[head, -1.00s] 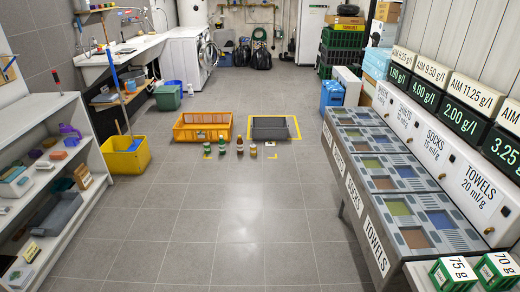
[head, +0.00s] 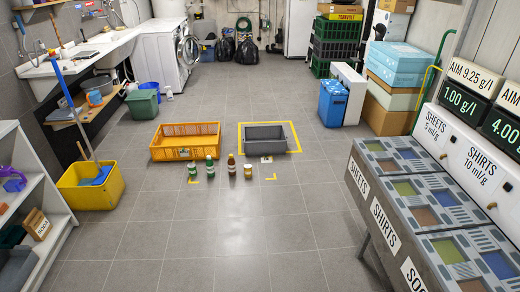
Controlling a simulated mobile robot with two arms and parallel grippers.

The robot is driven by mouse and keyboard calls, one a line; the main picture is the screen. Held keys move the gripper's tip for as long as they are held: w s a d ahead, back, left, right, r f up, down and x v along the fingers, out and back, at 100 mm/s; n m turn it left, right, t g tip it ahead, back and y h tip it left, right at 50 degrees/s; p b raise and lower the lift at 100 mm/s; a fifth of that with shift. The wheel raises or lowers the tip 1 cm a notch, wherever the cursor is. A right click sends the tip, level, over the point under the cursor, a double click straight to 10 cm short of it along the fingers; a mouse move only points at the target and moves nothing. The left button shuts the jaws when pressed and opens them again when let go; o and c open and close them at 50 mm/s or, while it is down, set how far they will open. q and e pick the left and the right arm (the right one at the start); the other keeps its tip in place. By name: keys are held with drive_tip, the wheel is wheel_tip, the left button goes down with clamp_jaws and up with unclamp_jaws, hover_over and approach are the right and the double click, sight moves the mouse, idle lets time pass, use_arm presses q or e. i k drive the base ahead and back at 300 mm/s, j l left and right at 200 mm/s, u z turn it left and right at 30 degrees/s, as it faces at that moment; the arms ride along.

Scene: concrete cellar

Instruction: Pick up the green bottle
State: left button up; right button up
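A green bottle (head: 210,166) with a pale label stands upright on the tiled floor, in front of the orange crate. To its left stands a shorter green container (head: 192,170), also with a pale label. A brown bottle (head: 231,165) stands just to the right of the green bottle. Neither of my grippers is in the head view.
Behind the bottles are an orange crate (head: 186,152) and a grey bin (head: 272,148) inside yellow floor tape. A small yellowish jar (head: 248,171) stands beside the brown bottle. A yellow bucket (head: 92,190) is at left, a dosing counter (head: 390,225) at right. The floor ahead is clear.

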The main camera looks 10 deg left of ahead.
sight(210, 165)
drive_tip(key=i+j, duration=0.4)
drive_tip(key=i, duration=0.15)
drive_tip(key=i+j, duration=0.35)
drive_tip(key=i, duration=0.15)
drive_tip(key=i+j, duration=0.4)
drive_tip(key=i, duration=0.15)
drive_tip(key=i+j, duration=0.35)
drive_tip(key=i, duration=0.15)
